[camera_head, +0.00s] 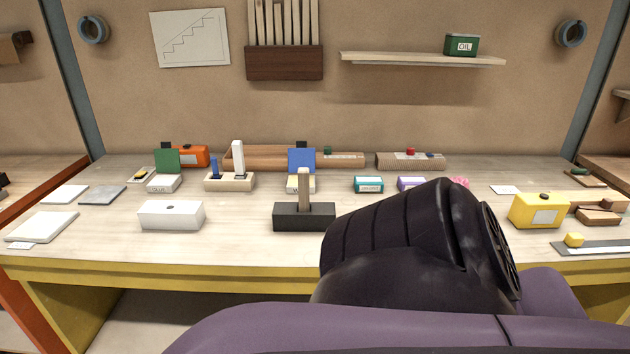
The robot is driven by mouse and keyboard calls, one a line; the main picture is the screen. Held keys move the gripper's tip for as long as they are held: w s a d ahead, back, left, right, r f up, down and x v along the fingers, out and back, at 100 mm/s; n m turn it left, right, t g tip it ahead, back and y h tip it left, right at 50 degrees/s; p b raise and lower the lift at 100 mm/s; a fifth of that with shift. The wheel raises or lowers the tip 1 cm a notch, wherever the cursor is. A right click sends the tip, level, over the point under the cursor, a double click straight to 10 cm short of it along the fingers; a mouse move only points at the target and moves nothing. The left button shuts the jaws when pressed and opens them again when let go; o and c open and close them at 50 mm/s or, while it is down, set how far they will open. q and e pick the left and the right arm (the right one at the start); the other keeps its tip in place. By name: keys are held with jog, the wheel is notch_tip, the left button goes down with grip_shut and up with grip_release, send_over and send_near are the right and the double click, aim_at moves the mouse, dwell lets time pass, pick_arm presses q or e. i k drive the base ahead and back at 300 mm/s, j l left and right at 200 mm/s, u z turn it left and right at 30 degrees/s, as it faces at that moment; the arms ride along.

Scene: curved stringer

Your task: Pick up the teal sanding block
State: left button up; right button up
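The teal sanding block (368,184) sits on the workbench (250,243), right of centre and toward the back. It is small and has a pale label on its front. Its top and front show clearly, and nothing is touching it. A purple block (411,184) is just to its right, partly hidden by a black and purple link of my own arm. That link fills the lower right foreground, in front of the teal block and below it in the picture. Neither gripper's fingers are in view.
A black block with an upright wooden peg (304,216) stands in front and left of the teal block. A blue card in a holder (301,162) is left of it. A yellow box (535,211) is far right, a white box (172,215) left. Bare bench lies around the teal block.

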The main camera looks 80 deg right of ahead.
aim_at(362, 184)
jog(key=z, duration=3)
